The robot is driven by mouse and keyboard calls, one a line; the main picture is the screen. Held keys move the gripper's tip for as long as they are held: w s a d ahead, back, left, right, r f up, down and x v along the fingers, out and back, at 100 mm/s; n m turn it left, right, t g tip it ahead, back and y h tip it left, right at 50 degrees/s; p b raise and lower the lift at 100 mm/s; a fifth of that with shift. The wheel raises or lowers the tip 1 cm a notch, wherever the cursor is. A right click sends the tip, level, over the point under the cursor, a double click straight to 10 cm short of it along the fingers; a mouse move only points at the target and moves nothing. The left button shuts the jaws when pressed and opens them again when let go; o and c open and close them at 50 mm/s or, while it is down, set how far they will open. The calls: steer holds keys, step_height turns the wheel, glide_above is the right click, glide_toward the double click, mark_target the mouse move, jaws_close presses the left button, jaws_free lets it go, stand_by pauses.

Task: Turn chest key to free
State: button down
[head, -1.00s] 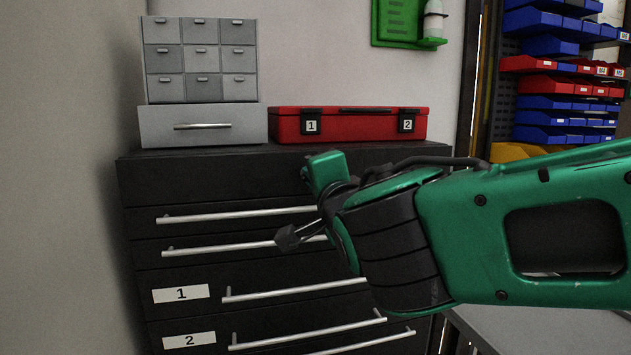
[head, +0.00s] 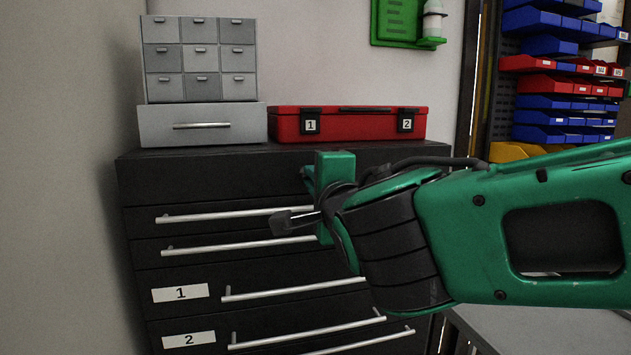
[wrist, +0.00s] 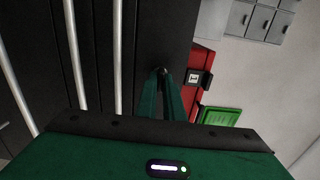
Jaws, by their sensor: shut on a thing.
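The black drawer chest (head: 200,180) stands against the wall, with long silver handles; it fills the left of the wrist view (wrist: 145,30). My gripper (head: 306,176) is at the upper front of the chest, above the top handle. In the wrist view my gripper's (wrist: 163,74) two green fingers come together at a small dark spot on the chest front, near its top edge. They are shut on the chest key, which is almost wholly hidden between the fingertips. I cannot make out the key's angle.
A red case (head: 350,125) and a grey drawer unit (head: 200,60) stand on the chest. Several drawer handles, such as the top one (head: 235,214), stick out below my gripper. A green wall holder (head: 405,22) and blue and red bins (head: 560,85) are behind.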

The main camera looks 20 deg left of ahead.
steer(key=c, duration=1.9)
jaws_free()
steer(key=shift+w+d+f, duration=0.25)
steer(key=shift+d, duration=0.05)
steer(key=shift+o, duration=0.2)
steer(key=shift+s+a+r, duration=0.15)
steer(key=v, duration=1)
steer(key=shift+s+d, duration=0.25)
steer(key=shift+s, duration=0.1)
